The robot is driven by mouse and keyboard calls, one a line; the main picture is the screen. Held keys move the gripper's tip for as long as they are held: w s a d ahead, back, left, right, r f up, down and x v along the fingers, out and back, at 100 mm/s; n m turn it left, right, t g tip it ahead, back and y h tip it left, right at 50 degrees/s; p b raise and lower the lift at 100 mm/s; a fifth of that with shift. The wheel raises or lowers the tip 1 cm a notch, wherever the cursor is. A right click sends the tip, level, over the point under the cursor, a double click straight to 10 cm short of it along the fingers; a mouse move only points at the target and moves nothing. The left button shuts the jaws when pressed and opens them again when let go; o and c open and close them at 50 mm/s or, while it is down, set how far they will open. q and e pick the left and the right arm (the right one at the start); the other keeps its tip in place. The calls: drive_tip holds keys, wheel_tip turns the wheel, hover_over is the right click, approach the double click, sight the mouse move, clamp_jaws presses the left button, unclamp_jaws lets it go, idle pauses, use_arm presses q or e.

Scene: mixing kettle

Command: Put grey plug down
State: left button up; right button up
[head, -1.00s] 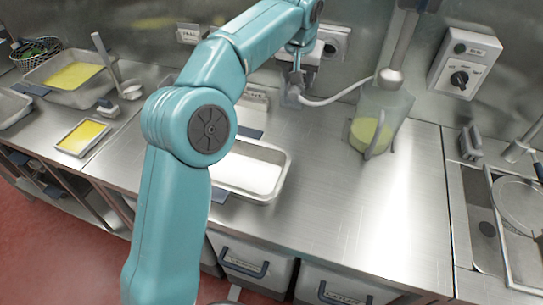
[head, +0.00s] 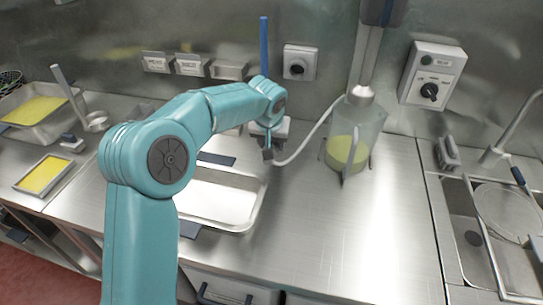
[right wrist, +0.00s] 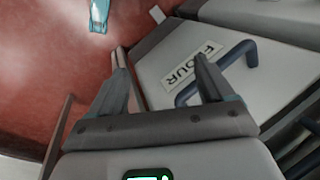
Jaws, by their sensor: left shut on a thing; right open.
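The small grey plug (head: 267,154) is in the fingers of my left gripper (head: 267,142), in the head view. It hangs low over the steel counter, right of the shallow tray; I cannot tell whether it touches the counter. A pale cable (head: 302,150) runs from it up toward the jug. The wall socket (head: 300,62) is above and apart from the plug, with nothing in it. My right gripper (right wrist: 159,62) is open and empty in the right wrist view, over a flour bin.
A jug with yellow liquid (head: 347,150) stands under the mixer shaft. A shallow steel tray (head: 262,205) lies left of the plug. The counter right of the tray is clear. The flour bin (right wrist: 172,72) has a dark blue handle. A sink is at the right.

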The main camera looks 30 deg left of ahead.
use_arm(q)
drive_tip(key=shift+w+f, duration=0.15)
drive_tip(key=shift+f, duration=2.4)
drive_tip(key=shift+f+b, duration=0.15)
drive_tip(key=shift+b, duration=0.15)
drive_tip(key=o, duration=1.2)
drive_tip(key=shift+r+p, duration=0.4)
drive_tip(key=shift+p, duration=0.05)
drive_tip(key=v, duration=1.1)
drive_tip(key=shift+r+b, duration=0.3)
drive_tip(key=shift+b, duration=0.15)
